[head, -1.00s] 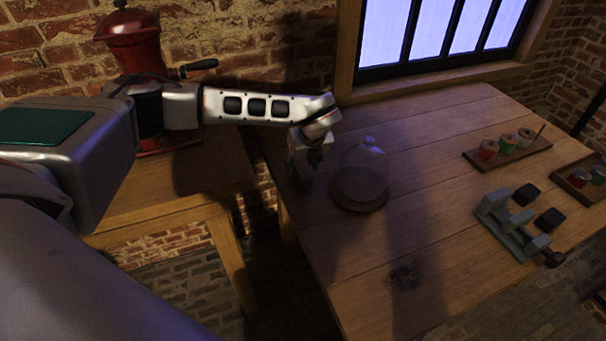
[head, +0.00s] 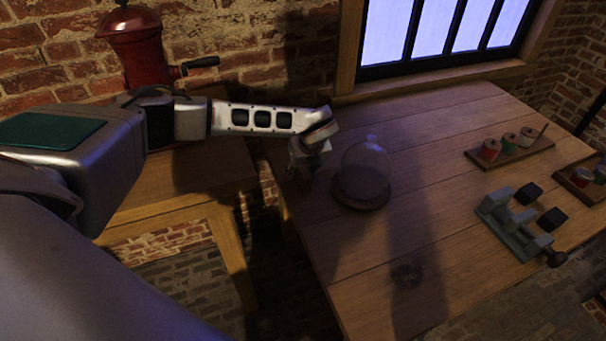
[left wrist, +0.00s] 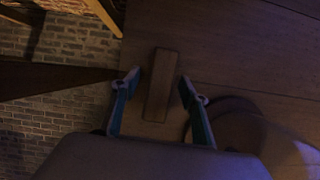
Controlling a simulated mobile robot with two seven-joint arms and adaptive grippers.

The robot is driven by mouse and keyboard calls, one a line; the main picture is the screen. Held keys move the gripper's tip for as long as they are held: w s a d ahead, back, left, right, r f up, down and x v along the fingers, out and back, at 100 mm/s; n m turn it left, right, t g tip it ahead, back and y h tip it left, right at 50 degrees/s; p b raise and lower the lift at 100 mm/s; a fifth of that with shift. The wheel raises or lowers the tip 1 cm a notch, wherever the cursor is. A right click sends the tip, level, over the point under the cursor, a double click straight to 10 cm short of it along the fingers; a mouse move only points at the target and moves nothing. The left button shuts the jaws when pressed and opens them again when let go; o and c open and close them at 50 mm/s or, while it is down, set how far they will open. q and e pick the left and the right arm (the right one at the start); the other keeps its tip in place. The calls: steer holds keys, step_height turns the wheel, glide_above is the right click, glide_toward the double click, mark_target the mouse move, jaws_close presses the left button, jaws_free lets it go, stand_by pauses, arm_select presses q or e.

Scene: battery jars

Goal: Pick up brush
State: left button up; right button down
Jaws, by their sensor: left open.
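A narrow wooden block, seemingly the brush (left wrist: 160,88), lies on the table near its edge in the left wrist view. Its bristles cannot be made out. My left gripper (head: 303,178) is open, with one finger on each side of the brush in the left wrist view. A gap shows on both sides, so it does not grip the brush. In the head view the brush is not discernible beside the dark gripper. My right gripper is in neither view.
A glass dome (head: 364,168) on a round wooden base stands just right of my left gripper. A grey vise-like tool (head: 512,226), dark blocks and a spool rack (head: 510,151) are farther right. A red grinder (head: 138,48) stands left. The table's (head: 450,130) middle is largely clear.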

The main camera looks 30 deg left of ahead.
mark_target(303, 168)
arm_select(q)
steer(key=shift+f, duration=0.15)
steer(key=c, duration=1.2)
steer(key=shift+c, duration=0.2)
step_height(303, 168, up, 21)
steer(key=shift+f, duration=0.2)
steer(key=o, duration=0.4)
steer(key=shift+c, duration=1.1)
steer(key=shift+f, duration=0.1)
